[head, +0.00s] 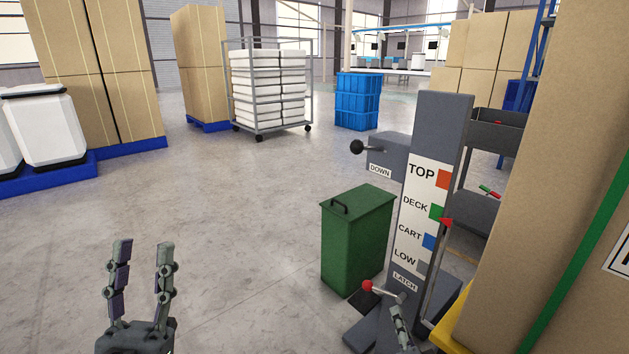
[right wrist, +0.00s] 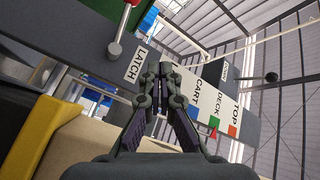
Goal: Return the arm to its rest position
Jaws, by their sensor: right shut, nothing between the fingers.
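My left gripper (head: 143,246) is at the lower left of the head view, its two fingers upright and apart over bare floor, with nothing between them. My right gripper (head: 400,322) shows only partly at the bottom of the head view, just below the LATCH label and beside the latch lever (head: 382,290) with its red knob. In the right wrist view my right gripper (right wrist: 160,72) has its fingertips together and holds nothing. The lever (right wrist: 115,48) there stands apart from the fingers, to their upper left.
A grey post (head: 445,120) carries TOP, DECK, CART and LOW labels and a red pointer. A black-knobbed lever (head: 357,147) sticks out by DOWN. A green bin (head: 358,240) stands left of the post. A large carton (head: 560,150) crowds the right side.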

